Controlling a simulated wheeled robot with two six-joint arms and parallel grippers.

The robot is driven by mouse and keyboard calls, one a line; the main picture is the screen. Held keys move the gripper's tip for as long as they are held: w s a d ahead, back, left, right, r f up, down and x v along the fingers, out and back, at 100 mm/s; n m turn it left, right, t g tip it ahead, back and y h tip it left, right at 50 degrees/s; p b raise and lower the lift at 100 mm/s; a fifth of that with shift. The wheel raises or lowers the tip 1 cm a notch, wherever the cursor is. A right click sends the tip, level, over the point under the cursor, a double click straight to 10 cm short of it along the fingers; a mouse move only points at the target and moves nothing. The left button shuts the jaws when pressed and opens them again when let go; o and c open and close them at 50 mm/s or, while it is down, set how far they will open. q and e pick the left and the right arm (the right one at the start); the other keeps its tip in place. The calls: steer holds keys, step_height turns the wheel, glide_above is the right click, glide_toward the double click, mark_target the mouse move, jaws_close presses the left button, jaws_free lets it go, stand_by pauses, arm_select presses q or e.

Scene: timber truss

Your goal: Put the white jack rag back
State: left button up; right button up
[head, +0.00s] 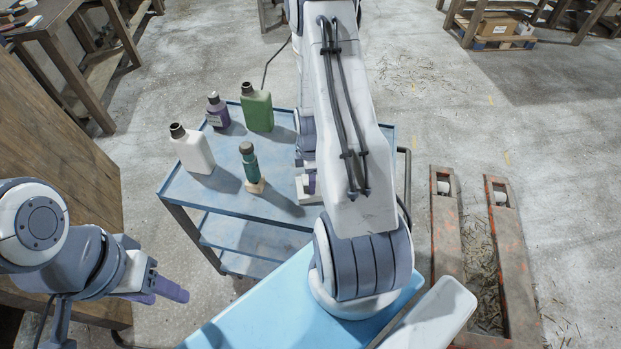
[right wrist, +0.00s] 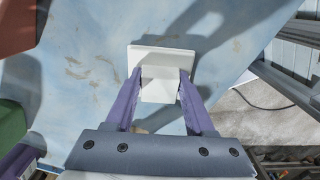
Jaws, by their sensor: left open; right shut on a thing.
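A white piece (right wrist: 163,55), which I take to be the white jack rag, has a flat rectangular plate and a block standing out from it. My right gripper (right wrist: 160,78) is shut on the block, one purple finger on each side. In the head view the white piece (head: 309,196) is at the right part of the blue cart's top (head: 270,208), partly hidden by my right arm. I cannot tell whether it touches the surface. My left gripper (head: 170,290) is open and empty, left of the cart and low in the picture.
On the cart stand a white bottle (head: 193,150), a purple bottle (head: 217,112), a green bottle (head: 257,110) and a teal bottle-like thing (head: 249,162) on a pale base. A wooden panel (head: 50,150) is at left. Rusty forks (head: 510,255) lie on the floor at right.

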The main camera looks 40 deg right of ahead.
steer(key=shift+f, duration=0.15)
steer(key=o, duration=1.3)
steer(key=shift+r, duration=0.45)
step_height(320, 180, up, 12)
steer(key=b, duration=0.2)
steer(key=shift+f, duration=0.25)
